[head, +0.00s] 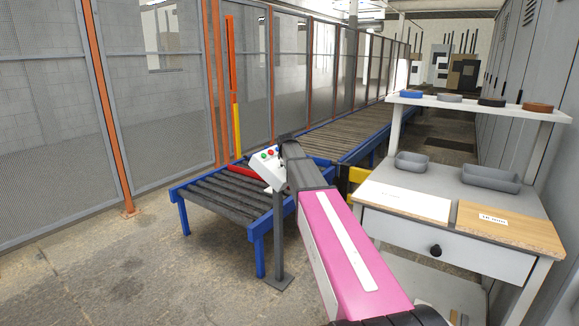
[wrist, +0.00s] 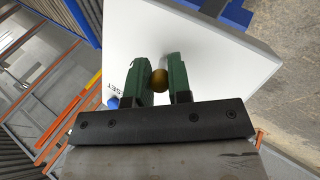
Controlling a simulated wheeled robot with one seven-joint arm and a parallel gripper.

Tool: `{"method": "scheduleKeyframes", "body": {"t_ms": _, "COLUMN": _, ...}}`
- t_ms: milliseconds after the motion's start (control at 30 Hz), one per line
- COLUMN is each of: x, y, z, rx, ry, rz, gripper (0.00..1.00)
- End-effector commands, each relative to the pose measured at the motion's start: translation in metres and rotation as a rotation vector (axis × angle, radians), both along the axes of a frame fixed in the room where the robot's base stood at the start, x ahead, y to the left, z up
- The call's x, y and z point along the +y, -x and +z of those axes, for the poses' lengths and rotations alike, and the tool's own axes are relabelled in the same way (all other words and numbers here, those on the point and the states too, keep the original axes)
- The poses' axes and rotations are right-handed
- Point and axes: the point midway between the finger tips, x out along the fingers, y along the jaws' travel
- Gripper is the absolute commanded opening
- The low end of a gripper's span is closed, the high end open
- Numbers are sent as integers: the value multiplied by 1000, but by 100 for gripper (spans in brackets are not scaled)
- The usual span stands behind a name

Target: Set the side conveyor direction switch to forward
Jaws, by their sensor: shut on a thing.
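The white control box (head: 268,173) stands on a grey post beside the side conveyor (head: 222,187). Small coloured buttons show on its sloped face. In the wrist view the box's white panel (wrist: 225,62) fills the upper middle, with a blue button (wrist: 113,102) and partly hidden lettering ending in "SET". My gripper (wrist: 161,74) is at the panel, its green fingers closed around the direction switch, whose brass-coloured round end (wrist: 159,79) shows between them. The switch's setting cannot be read. In the head view my arm's dark end hides the fingertips and part of the box.
The long main conveyor (head: 345,128) runs back along the mesh fence (head: 160,95). A workbench (head: 520,208) with grey trays (head: 490,179) and a drawer stands close on the right. Open concrete floor lies at the front left.

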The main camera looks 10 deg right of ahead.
Motion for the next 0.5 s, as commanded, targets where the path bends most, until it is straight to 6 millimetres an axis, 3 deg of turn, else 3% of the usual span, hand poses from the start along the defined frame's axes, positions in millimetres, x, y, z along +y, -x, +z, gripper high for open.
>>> {"method": "scheduleKeyframes", "body": {"t_ms": 67, "x": 0, "y": 0, "z": 1, "rx": -1, "ry": 1, "rz": 1, "gripper": 0}}
{"method": "scheduleKeyframes", "body": {"t_ms": 100, "x": 0, "y": 0, "z": 1, "rx": -1, "ry": 1, "rz": 1, "gripper": 28}}
{"method": "scheduleKeyframes", "body": {"t_ms": 167, "x": 0, "y": 0, "z": 0, "rx": -1, "ry": 1, "rz": 1, "gripper": 44}}
{"method": "scheduleKeyframes", "body": {"t_ms": 500, "x": 1, "y": 2, "z": 2, "rx": 1, "ry": 0, "rz": 1, "gripper": 44}}
